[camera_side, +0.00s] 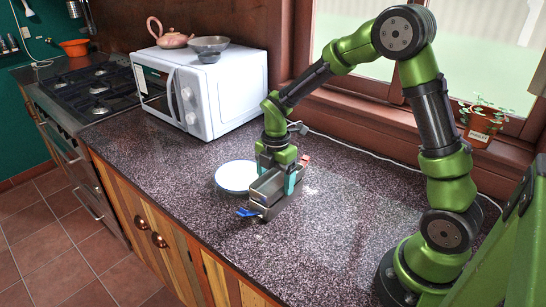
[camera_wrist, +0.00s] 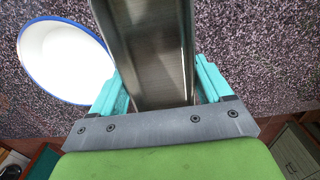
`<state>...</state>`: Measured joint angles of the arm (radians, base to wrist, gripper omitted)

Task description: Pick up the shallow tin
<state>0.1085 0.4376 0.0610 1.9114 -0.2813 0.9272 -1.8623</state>
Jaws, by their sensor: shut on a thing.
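The shallow tin (camera_side: 268,191) is a long, grey metal pan below my wrist in the side view. It also shows in the wrist view (camera_wrist: 155,55), running up the middle with a shiny inside. My gripper (camera_side: 275,176) is shut on it, with one teal finger at each long side. In the wrist view the gripper (camera_wrist: 160,88) has the tin between both fingers. The tin's near end in the wrist view is hidden by the gripper's palm. I cannot tell if the tin touches the counter.
A white plate with a blue rim (camera_side: 236,177) lies left of the tin. A small blue object (camera_side: 247,212) shows at the tin's front end, and a reddish one (camera_side: 304,160) behind my gripper. A white microwave (camera_side: 208,98) stands behind. The speckled counter (camera_side: 345,220) is clear to the right.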

